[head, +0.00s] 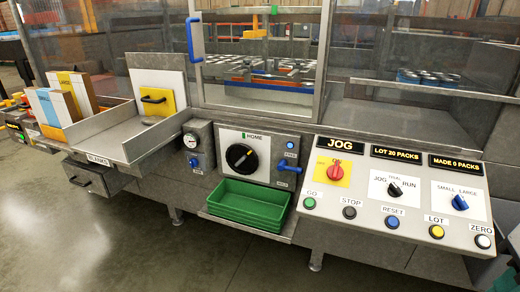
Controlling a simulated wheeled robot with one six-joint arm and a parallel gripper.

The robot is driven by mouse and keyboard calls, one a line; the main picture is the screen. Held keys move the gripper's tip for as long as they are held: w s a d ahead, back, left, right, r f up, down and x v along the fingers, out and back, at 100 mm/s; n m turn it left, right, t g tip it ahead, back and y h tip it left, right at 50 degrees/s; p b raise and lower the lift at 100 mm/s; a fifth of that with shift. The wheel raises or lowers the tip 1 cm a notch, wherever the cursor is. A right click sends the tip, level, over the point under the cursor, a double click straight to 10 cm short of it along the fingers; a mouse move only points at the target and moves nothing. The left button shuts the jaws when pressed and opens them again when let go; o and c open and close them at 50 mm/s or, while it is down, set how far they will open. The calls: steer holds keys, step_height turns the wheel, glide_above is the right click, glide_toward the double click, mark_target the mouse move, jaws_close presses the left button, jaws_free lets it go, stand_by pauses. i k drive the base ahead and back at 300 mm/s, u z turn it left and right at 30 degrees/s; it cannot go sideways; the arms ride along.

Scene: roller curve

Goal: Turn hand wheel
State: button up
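The hand wheel appears to be the round black knob (241,157) with a yellow mark, on a white square plate (262,148) low in the middle of the machine front. The mark points to the upper right of the knob. A small green marker and the word HOME (255,136) are above it. Nothing covers the knob. My gripper is not in the head view.
A green tray (230,212) sits on a shelf below the knob. A blue lever (289,167) projects right of it, and a gauge (191,140) is left. The sloped control panel (340,222) juts out at right. The floor (75,235) at front left is clear.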

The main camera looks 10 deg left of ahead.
mark_target(241, 161)
steer(key=u, duration=0.05)
steer(key=k, duration=0.5)
steer(key=u, duration=0.7)
steer(key=i, duration=1.9)
steer(key=z, duration=0.25)
